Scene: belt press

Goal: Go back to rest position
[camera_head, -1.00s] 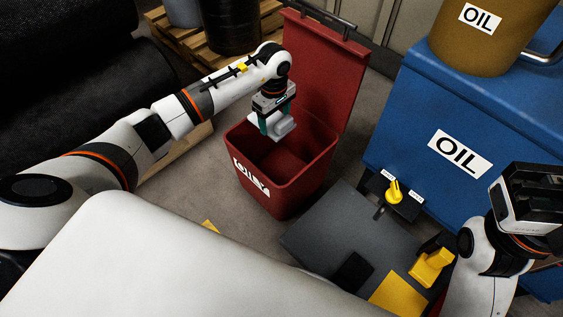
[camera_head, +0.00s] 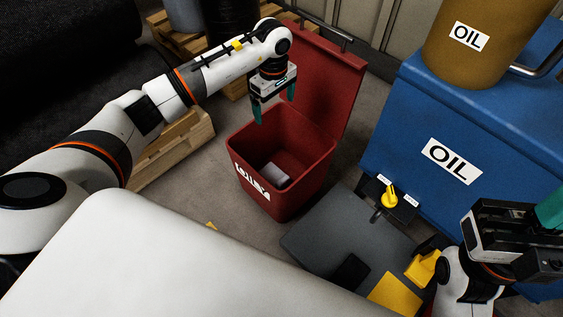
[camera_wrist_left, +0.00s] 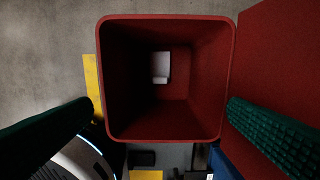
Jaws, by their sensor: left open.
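My left gripper (camera_head: 273,101) is open and empty above the red bin (camera_head: 274,190), with its two green fingers spread. The bin's lid stands open behind it. A light grey-white object (camera_head: 273,174) lies on the bin's floor; it also shows in the left wrist view (camera_wrist_left: 161,67), well below the fingers. My right gripper (camera_head: 550,235) is at the right edge in the head view; only part of a green finger shows, so its opening cannot be judged.
A blue OIL cabinet (camera_head: 400,130) with a brown OIL drum (camera_head: 455,60) on it stands at the right. A dark grey machine top (camera_head: 330,235) with a yellow knob (camera_head: 389,197) is in front. Wooden pallets (camera_head: 175,150) and black rolls (camera_head: 60,110) are at the left.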

